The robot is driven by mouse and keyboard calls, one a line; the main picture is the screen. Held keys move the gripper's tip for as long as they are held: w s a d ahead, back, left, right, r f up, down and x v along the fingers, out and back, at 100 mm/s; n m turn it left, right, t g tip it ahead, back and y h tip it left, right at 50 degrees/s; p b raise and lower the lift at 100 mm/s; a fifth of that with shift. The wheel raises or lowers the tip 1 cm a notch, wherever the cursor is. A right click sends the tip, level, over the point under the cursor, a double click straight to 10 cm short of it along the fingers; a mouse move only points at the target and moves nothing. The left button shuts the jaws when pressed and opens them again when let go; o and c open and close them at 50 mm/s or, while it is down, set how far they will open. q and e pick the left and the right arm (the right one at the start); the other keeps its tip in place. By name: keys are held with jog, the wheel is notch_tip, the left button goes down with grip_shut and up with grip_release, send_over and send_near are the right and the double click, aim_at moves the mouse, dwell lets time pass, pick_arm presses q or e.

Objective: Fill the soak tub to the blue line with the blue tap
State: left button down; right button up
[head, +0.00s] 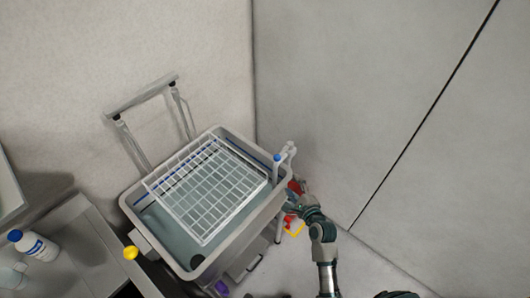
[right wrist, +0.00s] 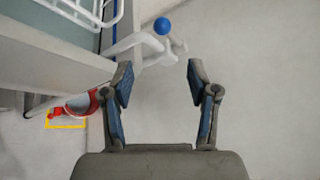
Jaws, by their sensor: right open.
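The grey soak tub (head: 245,233) stands in the middle of the head view, with a white wire rack (head: 207,192) in it. A blue line (head: 146,201) shows on its inner wall, and the bottom looks blue-green. I cannot tell the water level against the line. The blue tap (head: 277,158) is at the tub's right corner; its round blue knob (right wrist: 162,25) and white pipes show in the right wrist view. My right gripper (head: 296,191) is beside the tub's right side, below the tap. Its fingers (right wrist: 160,76) are open and empty, apart from the knob. My left gripper is not in view.
A red item (right wrist: 82,104) and a yellow floor marking (right wrist: 66,122) lie beside the tub. A yellow knob (head: 130,253) sits at its left front. A white bottle with a blue cap (head: 38,248) stands on the left counter. Walls close off the back.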

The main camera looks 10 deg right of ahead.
send_near(278, 160)
jog(key=w, duration=0.3)
jog(key=x, duration=0.5)
jog(key=f+x, duration=0.1)
jog(key=x, duration=0.1)
jog(key=shift+w+a, duration=0.25)
jog(key=shift+w+a+f, duration=0.15)
jog(key=shift+w+a, duration=0.1)
jog(key=shift+w, duration=0.25)
jog(key=shift+d+m, duration=0.25)
jog(key=shift+m, duration=0.05)
jog(key=shift+d, duration=0.1)
jog(key=c, duration=0.3)
jog(key=shift+d, duration=0.1)
grip_shut()
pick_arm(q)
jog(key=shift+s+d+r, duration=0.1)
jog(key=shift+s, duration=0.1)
pick_arm(e)
jog(key=shift+f, duration=0.1)
